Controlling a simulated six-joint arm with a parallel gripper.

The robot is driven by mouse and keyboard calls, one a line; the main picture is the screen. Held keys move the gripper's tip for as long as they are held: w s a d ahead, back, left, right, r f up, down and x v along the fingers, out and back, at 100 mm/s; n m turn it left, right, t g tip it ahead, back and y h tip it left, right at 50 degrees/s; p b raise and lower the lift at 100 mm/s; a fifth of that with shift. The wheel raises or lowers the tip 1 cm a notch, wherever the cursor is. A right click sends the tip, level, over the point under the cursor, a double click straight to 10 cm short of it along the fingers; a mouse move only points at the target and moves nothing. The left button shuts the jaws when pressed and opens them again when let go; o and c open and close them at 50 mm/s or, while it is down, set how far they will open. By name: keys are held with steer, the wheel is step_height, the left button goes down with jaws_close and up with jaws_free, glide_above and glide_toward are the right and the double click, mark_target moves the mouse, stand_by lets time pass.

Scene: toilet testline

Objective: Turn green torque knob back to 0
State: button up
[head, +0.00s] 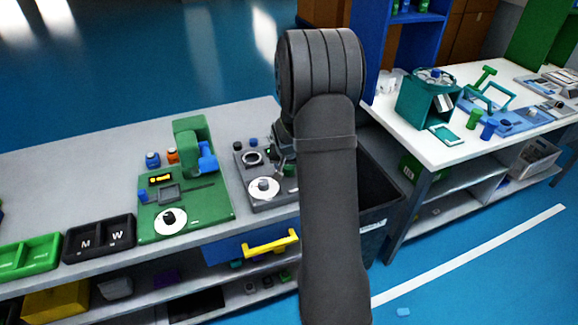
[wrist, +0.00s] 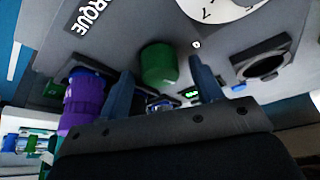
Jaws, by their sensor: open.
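The green torque knob (wrist: 158,66) shows in the wrist view on a grey panel (wrist: 135,25), close to the label "TORQUE" (wrist: 90,14). My gripper (wrist: 161,72) is open. Its two dark blue fingers appear on either side of the knob, with a visible gap on each side. I cannot tell how deep the fingers reach around it. A white dial (wrist: 215,6) with a 7 on it is cut off at the top edge. In the head view my gripper (head: 283,155) is over the grey station (head: 277,204), and my arm hides part of it.
In the wrist view a purple cylinder (wrist: 82,98) stands left of the fingers and a dark ring (wrist: 263,65) lies to the right. In the head view a green station (head: 212,208) stands left of the grey one. A dark bin (head: 378,190) is to the right.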

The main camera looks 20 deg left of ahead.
steer(key=shift+w+f, duration=0.1)
steer(key=shift+f, duration=0.05)
steer(key=c, duration=1)
steer(key=shift+n, duration=0.4)
steer(key=n+y, duration=0.1)
steer(key=n, duration=0.1)
steer(key=shift+d+n+g, duration=0.1)
steer(key=shift+n+g, duration=0.2)
steer(key=shift+g, duration=0.1)
steer(key=n+g+y, duration=0.1)
steer(key=n, duration=0.2)
steer(key=shift+w+n, duration=0.15)
steer(key=shift+n, duration=0.25)
steer(key=n+g, duration=0.1)
steer(key=n, duration=0.2)
steer(key=n+g+y, duration=0.1)
steer(key=n, duration=0.2)
steer(key=shift+w+d+n+g, duration=0.1)
steer(key=shift+n+g, duration=0.2)
steer(key=shift+n, duration=0.1)
